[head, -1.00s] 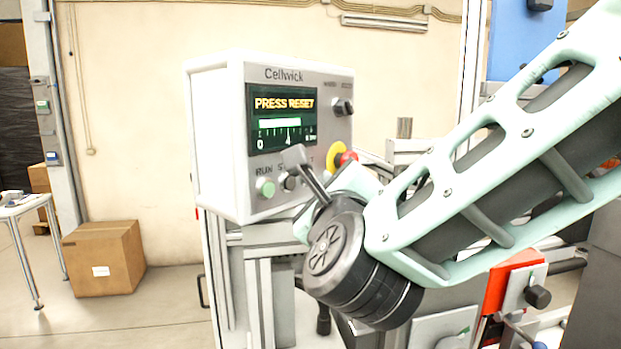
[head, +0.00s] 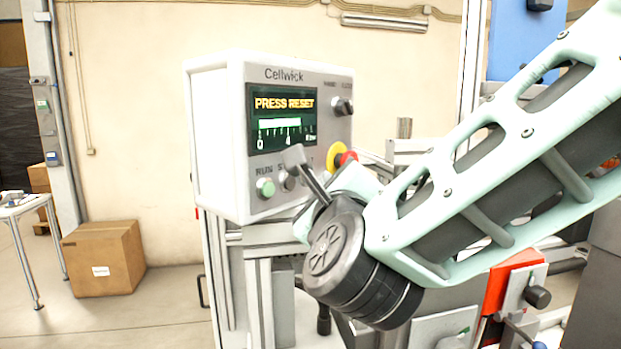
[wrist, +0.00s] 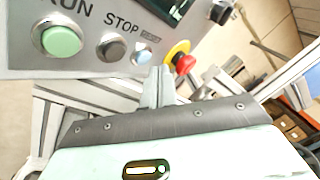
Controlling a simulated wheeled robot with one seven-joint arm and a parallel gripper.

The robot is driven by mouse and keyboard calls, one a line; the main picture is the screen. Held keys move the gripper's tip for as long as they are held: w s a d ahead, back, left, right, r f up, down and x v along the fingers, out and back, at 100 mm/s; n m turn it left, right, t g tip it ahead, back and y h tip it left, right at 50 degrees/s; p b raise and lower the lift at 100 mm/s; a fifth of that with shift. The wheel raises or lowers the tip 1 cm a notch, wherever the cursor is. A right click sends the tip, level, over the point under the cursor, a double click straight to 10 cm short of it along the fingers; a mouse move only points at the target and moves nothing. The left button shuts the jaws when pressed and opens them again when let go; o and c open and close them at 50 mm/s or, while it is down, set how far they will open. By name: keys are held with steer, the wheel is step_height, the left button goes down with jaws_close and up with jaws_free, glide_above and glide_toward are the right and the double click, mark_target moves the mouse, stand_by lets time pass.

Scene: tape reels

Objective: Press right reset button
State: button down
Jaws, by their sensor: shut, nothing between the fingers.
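A light control box (head: 222,150) marked Cellwick stands in the middle of the head view; its screen (head: 282,118) reads PRESS RESET. In the wrist view its lower row has a green RUN button (wrist: 62,41), a grey STOP button (wrist: 111,46) and a small pale blue button (wrist: 142,55) under a label too small to read. My gripper (wrist: 160,70) is shut and empty, its tips just right of and below the pale blue button. I cannot tell whether they touch the panel. In the head view my gripper (head: 297,155) hides that button.
A red emergency stop (wrist: 183,63) with a yellow collar (wrist: 177,50) sits close right of my fingertips. A black knob (head: 343,106) is above it. Metal framing (head: 270,270) stands below the box. A cardboard box (head: 104,258) lies on the floor at left.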

steer(key=shift+w+a+f+b, duration=0.15)
steer(key=shift+a+b, duration=0.1)
steer(key=shift+b, duration=0.25)
steer(key=shift+w+a+b, duration=0.3)
steer(key=shift+a+b, duration=0.1)
steer(key=shift+b, duration=0.05)
stand_by(0.7)
steer(key=shift+d, duration=0.1)
steer(key=shift+s+d+b, duration=0.45)
steer(key=shift+d+b, duration=0.1)
steer(key=shift+b, duration=0.15)
steer(key=s+d+b, duration=0.1)
steer(key=d, duration=0.1)
steer(key=s+d+b, duration=0.1)
steer(key=s+d, duration=0.1)
stand_by(0.6)
stand_by(0.4)
